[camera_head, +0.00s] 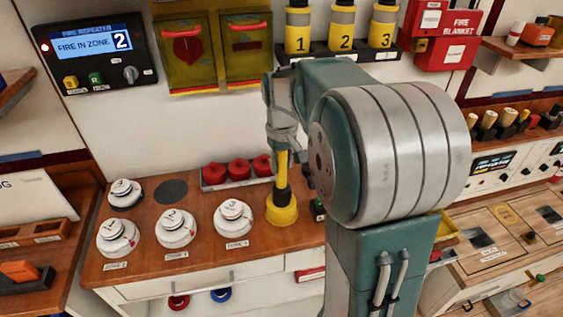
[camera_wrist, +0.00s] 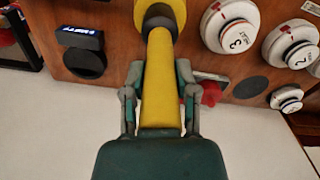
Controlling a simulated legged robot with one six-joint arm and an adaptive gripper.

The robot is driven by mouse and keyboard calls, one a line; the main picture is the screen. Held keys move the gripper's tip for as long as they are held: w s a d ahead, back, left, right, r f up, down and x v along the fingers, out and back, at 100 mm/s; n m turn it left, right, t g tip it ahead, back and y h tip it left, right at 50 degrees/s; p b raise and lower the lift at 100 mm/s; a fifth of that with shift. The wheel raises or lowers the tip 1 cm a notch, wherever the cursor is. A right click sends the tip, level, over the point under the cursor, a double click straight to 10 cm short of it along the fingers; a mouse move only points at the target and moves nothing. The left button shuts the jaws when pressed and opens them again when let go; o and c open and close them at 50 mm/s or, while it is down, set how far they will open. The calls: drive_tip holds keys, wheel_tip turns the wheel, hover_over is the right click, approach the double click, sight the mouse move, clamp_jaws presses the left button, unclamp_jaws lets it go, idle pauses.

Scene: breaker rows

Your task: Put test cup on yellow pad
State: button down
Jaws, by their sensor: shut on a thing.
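The test cup (camera_head: 283,212) is a flared yellow cup with a black collar on a yellow pole. I cannot tell whether the cup touches the counter. In the wrist view the yellow pole (camera_wrist: 161,85) runs up between the fingers of my gripper (camera_wrist: 157,75) to the cup (camera_wrist: 178,8) at the top edge. No separate yellow pad can be made out; it may be hidden under the cup or behind my arm.
White detectors (camera_head: 176,228) stand on the wooden counter (camera_head: 205,263) at left, near a dark round disc (camera_head: 172,192). Red cups (camera_head: 238,170) sit in a tray behind my gripper. A dark disc (camera_wrist: 85,62) and a small display box (camera_wrist: 80,38) show in the wrist view.

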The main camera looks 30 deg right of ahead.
drive_tip(key=shift+c, duration=2)
unclamp_jaws()
drive_tip(key=shift+r, duration=0.1)
wheel_tip(320, 180, up, 12)
drive_tip(key=shift+r, duration=0.1)
drive_tip(key=shift+s, duration=0.1)
